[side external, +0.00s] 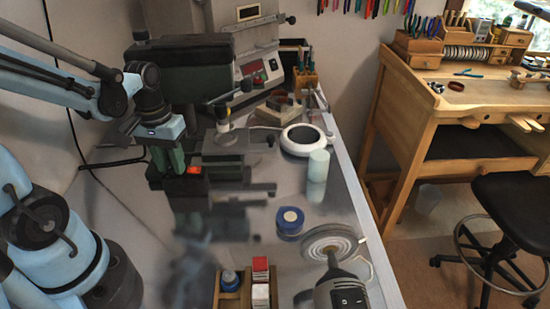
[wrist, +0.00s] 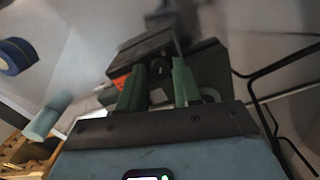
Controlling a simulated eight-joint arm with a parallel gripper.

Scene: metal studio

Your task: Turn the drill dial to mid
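My gripper (side external: 168,163) points down over the left part of the metal bench, close to a dark machine part with an orange switch (side external: 194,171). In the wrist view my gripper (wrist: 158,88) has its two green fingers spread apart. A dark round knob (wrist: 160,68), which looks like the drill dial, shows between and just beyond the fingers. The orange switch (wrist: 122,83) is beside the left finger. I cannot tell whether the fingers touch the knob, and its setting is not readable. In the side view the dial is hidden by my gripper.
A wooden box (side external: 230,300) is in front. A machine with a red display (side external: 262,76) stands behind.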

